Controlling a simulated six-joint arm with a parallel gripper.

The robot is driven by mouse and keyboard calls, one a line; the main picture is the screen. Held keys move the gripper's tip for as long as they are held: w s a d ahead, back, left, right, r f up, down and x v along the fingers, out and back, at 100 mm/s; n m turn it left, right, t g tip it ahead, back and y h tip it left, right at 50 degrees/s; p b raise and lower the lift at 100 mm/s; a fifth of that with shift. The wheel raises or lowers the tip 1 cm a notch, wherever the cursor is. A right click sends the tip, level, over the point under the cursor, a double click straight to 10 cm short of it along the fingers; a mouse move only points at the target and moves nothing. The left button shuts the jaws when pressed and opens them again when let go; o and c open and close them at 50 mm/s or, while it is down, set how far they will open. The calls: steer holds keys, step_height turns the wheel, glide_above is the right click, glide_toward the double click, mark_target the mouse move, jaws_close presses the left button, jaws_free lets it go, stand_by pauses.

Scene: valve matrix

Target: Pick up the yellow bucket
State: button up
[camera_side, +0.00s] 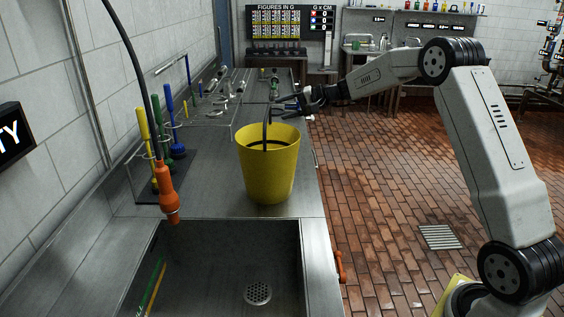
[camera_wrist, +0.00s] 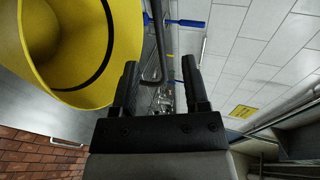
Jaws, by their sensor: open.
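The yellow bucket (camera_side: 268,172) stands upright on the steel counter, just behind the sink. A thin dark upright piece (camera_side: 266,124), which looks like its handle, rises above the rim. My gripper (camera_side: 284,104) is open above the bucket's far right rim, close to that piece. In the wrist view the bucket (camera_wrist: 75,45) fills the upper left, outside my fingers (camera_wrist: 160,63). A dark grey bent bar (camera_wrist: 163,50) shows between the fingertips there; I cannot tell if it is the handle or something behind. No contact with the bucket is visible.
The steel sink (camera_side: 225,265) opens in front of the bucket. An orange spray nozzle (camera_side: 166,192) hangs to the left, by a rack of coloured brushes (camera_side: 165,135). Scattered metal parts (camera_side: 215,90) lie farther back. The brick floor (camera_side: 370,170) to the right is open.

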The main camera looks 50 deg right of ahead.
mark_target(267, 110)
steer(key=shift+w+a+f, duration=0.1)
steer(key=shift+w+a, duration=0.15)
steer(key=shift+w, duration=0.05)
steer(key=shift+x, duration=2.6)
steer(key=shift+d, duration=0.1)
steer(key=shift+c, duration=0.2)
jaws_close()
